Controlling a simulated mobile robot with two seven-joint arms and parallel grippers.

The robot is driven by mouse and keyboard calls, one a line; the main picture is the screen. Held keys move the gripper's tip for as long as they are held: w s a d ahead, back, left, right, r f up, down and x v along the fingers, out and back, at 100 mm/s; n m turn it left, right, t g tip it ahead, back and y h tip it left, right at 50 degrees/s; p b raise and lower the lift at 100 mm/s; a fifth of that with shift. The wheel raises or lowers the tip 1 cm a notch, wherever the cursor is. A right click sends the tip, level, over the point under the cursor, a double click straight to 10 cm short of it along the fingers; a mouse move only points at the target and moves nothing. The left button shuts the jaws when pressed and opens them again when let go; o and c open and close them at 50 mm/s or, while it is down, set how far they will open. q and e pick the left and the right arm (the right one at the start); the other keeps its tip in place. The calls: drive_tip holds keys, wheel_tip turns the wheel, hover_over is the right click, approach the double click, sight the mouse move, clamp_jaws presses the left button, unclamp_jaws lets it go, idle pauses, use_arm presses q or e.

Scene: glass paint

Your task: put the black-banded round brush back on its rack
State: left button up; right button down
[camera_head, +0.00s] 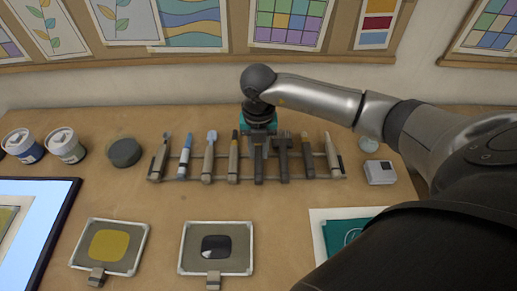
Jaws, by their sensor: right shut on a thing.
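The brush rack (165,179) is a low rail frame lying across the back half of the table, with several brushes and tools laid across it. My right gripper (258,148) points down over the middle of the rack and is shut on a tool there. The tool's dark handle (258,170) shows below the jaws, in line with the other handles. Its tip is hidden by the gripper, and I cannot make out a black band on it. A wide dark tool (282,157) lies close on the right, and a yellow-tipped brush (233,160) on the left. My left gripper is out of view.
Paint jars (66,146) and a dark round pad (124,153) stand left of the rack. A small grey box (380,172) is on its right. Two trays, yellow (109,246) and black (216,246), lie in front. My right arm covers the right side.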

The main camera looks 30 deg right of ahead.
drive_tip(key=shift+f, duration=0.25)
drive_tip(key=c, duration=0.6)
unclamp_jaws()
wheel_tip(320, 180, up, 15)
drive_tip(key=shift+r, duration=0.15)
drive_tip(key=shift+s, duration=0.1)
